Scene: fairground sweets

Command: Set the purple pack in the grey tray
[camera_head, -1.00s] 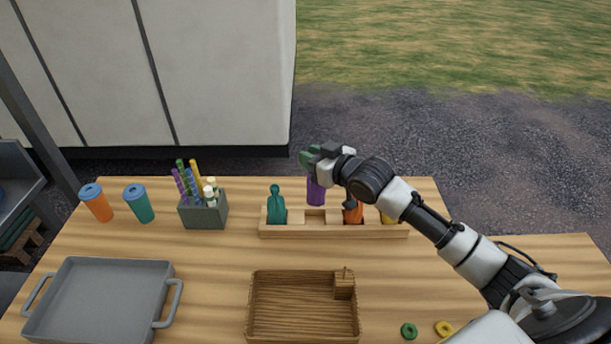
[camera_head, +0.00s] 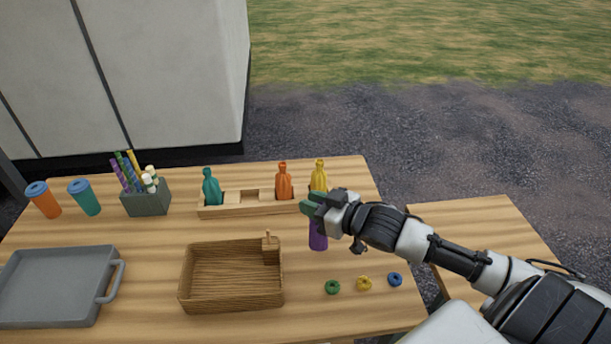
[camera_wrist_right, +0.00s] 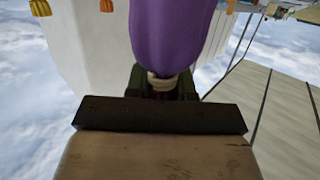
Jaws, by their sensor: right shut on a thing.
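The purple pack (camera_head: 318,236) hangs below my right gripper (camera_head: 315,207), right of the wooden basket. My right gripper is shut on its upper end, and the fingers hide that part. In the right wrist view the purple pack (camera_wrist_right: 175,35) fills the top middle, with its narrow neck between the fingers. The head view does not clearly show how high it is above the table. The grey tray (camera_head: 112,287) lies at the far left of the table, cut off by the picture edge. It looks empty and has a handle on its right side. My left gripper is not in view.
The wooden basket (camera_head: 232,300) stands between pack and tray. Behind it is a wooden rack (camera_head: 226,211) with teal, orange and yellow bottles and an empty slot. A pen box (camera_head: 146,203) and two cups (camera_head: 84,198) stand back left. Three small rings (camera_head: 364,283) lie front right.

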